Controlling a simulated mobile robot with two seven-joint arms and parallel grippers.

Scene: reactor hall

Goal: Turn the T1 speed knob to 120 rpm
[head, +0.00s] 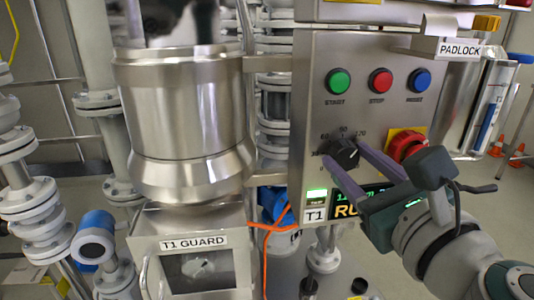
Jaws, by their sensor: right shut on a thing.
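The black T1 speed knob (345,152) is on the steel control panel (312,100), below the start, stop and reset buttons. Scale marks 60, 90 and 120 show around its upper side. My right gripper (342,154) comes in from the lower right, its two purple fingers on either side of the knob, shut on it. Where the knob's pointer stands is hard to make out. My left gripper is not in view.
A red emergency button (406,144) on a yellow plate sits close right of the fingers. Green (338,81), red (380,80) and blue (419,80) buttons are above. A padlock shelf (440,48) juts out at upper right. The steel vessel (185,110) and T1 guard (190,255) stand left.

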